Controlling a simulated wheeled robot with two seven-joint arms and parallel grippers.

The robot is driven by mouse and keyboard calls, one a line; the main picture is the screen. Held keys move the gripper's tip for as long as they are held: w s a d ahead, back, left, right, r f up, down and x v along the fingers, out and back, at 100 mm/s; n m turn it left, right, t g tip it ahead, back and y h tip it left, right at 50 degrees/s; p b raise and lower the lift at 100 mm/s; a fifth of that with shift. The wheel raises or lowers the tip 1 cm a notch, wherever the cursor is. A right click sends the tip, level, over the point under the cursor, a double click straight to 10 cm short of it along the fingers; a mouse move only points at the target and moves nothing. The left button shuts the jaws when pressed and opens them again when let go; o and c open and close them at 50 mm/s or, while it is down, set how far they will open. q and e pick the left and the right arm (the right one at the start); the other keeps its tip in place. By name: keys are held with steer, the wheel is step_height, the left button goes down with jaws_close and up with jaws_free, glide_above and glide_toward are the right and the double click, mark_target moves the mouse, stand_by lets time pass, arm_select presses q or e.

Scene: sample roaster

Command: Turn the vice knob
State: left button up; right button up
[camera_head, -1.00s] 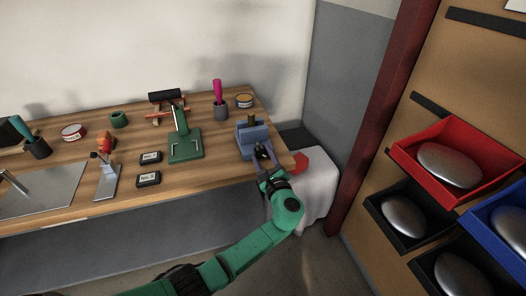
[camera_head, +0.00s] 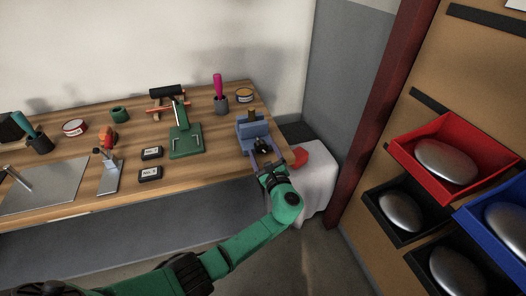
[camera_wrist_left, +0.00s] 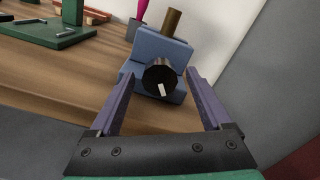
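The blue vice (camera_head: 252,130) stands at the right end of the wooden workbench, with a brown cylinder on its top. In the left wrist view the vice (camera_wrist_left: 152,47) shows its dark round knob (camera_wrist_left: 158,76) with a white mark on the face. My left gripper (camera_head: 262,152) is in front of the vice. In the left wrist view its two purple fingers (camera_wrist_left: 157,88) are apart, one on each side of the knob, with gaps between them and it. My right gripper is not in view.
A green press (camera_head: 186,141) and two black labelled blocks (camera_head: 151,153) stand left of the vice. A cup with a pink-handled tool (camera_head: 221,103) and a tin (camera_head: 244,96) are behind. Bins (camera_head: 446,158) hang at the right.

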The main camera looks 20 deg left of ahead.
arm_select(q)
steer(key=v, duration=1.4)
steer(key=shift+s+d, duration=0.15)
steer(key=shift+s, duration=0.1)
